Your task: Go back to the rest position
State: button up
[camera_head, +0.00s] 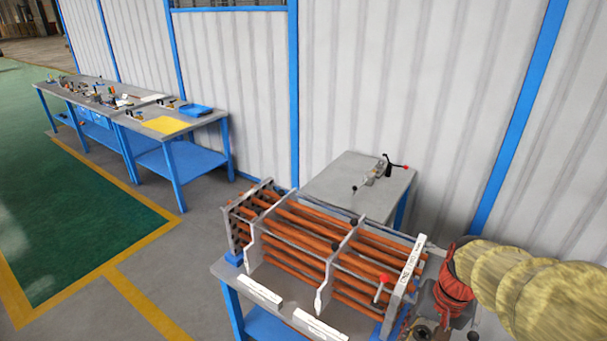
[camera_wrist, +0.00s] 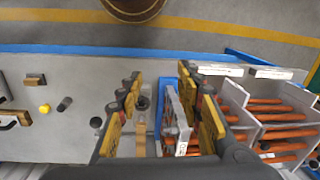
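My gripper (camera_wrist: 160,80) is open in the wrist view, its yellow and dark fingers spread apart. I see nothing held between them. Below the gap are a table edge, a blue strip and small parts. In the head view my arm enters from the right, and its end is low at the right, beside the tube bundle; the fingers are not clear there. The bundle of copper-coloured tubes (camera_head: 295,238) with grey plates lies on a blue-framed table.
A grey table (camera_head: 345,172) with a red-tipped tool (camera_head: 378,172) stands behind the bundle, near the wall. Long blue-legged benches (camera_head: 205,118) with small parts stand at the far left. The green floor (camera_head: 75,220) at left is clear. A yellow knob (camera_wrist: 44,108) lies on the grey surface.

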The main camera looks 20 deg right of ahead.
jog(key=a+r+n+t+b, duration=0.2)
jog(key=a+r+n+b, duration=0.1)
jog(key=a, duration=0.5)
jog(key=a+r+n+t+h+b, duration=0.1)
jog(key=a+r+n+t+b, duration=0.1)
jog(key=a+n, duration=0.3)
jog(key=a+t+b, duration=0.1)
jog(key=a, duration=0.2)
jog(key=shift+a+r, duration=0.2)
jog(key=shift+r, duration=0.2)
dwell(0.5)
